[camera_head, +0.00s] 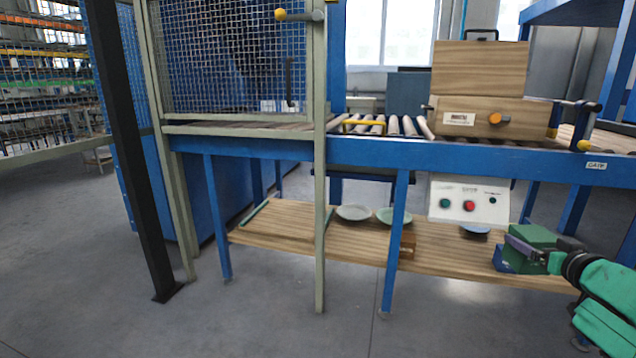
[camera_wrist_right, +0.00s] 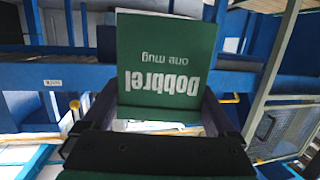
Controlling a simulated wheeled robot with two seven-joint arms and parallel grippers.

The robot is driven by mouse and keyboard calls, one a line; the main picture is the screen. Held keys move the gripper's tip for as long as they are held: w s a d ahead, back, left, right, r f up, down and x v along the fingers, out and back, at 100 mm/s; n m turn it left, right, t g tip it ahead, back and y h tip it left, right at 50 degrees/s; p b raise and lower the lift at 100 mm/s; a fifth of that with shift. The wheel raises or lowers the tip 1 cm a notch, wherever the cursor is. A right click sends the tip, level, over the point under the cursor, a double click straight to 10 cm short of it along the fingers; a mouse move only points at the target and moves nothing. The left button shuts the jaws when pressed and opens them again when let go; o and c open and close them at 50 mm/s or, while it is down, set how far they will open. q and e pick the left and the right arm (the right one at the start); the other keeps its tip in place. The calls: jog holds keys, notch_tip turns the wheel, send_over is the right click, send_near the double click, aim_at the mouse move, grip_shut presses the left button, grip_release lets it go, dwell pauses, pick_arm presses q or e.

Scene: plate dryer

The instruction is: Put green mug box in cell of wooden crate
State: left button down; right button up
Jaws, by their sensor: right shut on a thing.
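The green mug box (camera_head: 530,234) is at the lower right of the head view, by the right end of the low wooden shelf. My right gripper (camera_head: 541,246) is shut on it, a finger on each side. In the right wrist view, the green box (camera_wrist_right: 165,45) with white upside-down lettering stands between the fingers of my right gripper (camera_wrist_right: 160,98). I cannot tell whether the box touches the shelf. The wooden crate (camera_head: 480,118) stands on the roller conveyor with its lid raised. Its cells are hidden behind its front wall. My left gripper is out of view.
A blue box (camera_head: 502,260) is beside the green box on the shelf (camera_head: 450,258). Plates (camera_head: 353,212) lie farther left on the shelf. The blue conveyor frame (camera_head: 400,153) and a control panel (camera_head: 468,200) are above the shelf.

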aim_at(528, 235)
jog(key=r, duration=0.3)
jog(key=shift+a+r, duration=0.1)
jog(key=shift+a, duration=0.15)
jog(key=shift+s+a+r+m+h, duration=0.15)
jog(key=shift+a+r+m+h, duration=0.25)
jog(key=shift+m+h, duration=0.25)
jog(key=shift+s+r+h, duration=0.1)
jog(key=shift+r+h, duration=0.2)
jog(key=shift+h, duration=0.15)
jog(key=shift+a+r+m, duration=0.2)
jog(key=shift+a+m, duration=0.25)
jog(key=shift+a, duration=0.05)
jog(key=shift+s+h, duration=0.1)
jog(key=shift+h, duration=0.3)
jog(key=shift+r, duration=0.25)
jog(key=shift+a, duration=0.3)
jog(key=shift+s+a+r+g, duration=0.1)
jog(key=shift+s+r+g, duration=0.05)
jog(key=shift+g, duration=0.15)
